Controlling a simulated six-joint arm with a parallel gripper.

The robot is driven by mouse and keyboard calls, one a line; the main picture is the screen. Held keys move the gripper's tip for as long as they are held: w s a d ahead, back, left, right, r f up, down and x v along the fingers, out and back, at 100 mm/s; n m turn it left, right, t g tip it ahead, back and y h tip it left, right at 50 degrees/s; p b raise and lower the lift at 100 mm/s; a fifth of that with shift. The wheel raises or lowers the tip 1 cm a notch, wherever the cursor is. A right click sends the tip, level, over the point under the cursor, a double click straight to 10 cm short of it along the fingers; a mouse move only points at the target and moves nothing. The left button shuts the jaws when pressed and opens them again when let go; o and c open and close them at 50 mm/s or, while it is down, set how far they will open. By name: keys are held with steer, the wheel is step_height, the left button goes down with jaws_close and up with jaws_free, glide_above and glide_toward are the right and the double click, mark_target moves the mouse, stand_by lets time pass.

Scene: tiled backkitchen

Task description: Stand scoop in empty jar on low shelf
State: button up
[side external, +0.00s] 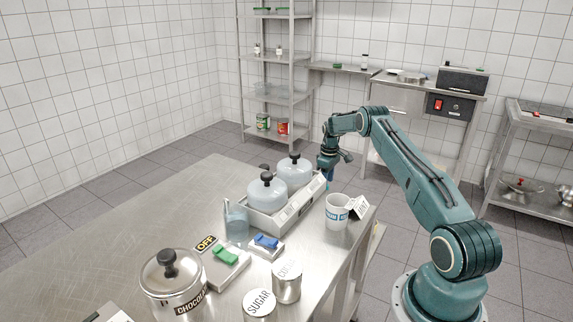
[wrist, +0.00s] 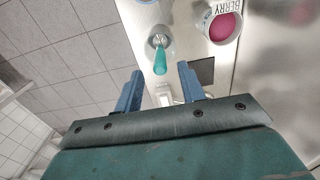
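My gripper (wrist: 158,84) has its two blue fingers spread wide, with nothing between their tips. In the side view my gripper (side external: 329,180) points down past the far right of the steel table, its tips partly hidden. In the wrist view a teal, scoop-like piece (wrist: 160,62) lies beyond and between the fingertips, apart from them. A small round pale thing (wrist: 158,40) is at its far end; I cannot tell whether it is the scoop's bowl or a jar's rim. The empty jar and the low shelf cannot be made out for certain.
A tub marked BERRY (wrist: 225,27) with pink contents stands close by on the steel surface. Two lidded tubs (side external: 267,193) sit in a tray unit beside my gripper, with a white cup (side external: 337,212) in front. Sugar (side external: 260,304) and chocolate (side external: 172,285) canisters stand nearer the camera.

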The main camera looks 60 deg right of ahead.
step_height(320, 180, up, 12)
stand_by(0.6)
steer(key=shift+r, duration=0.1)
stand_by(0.7)
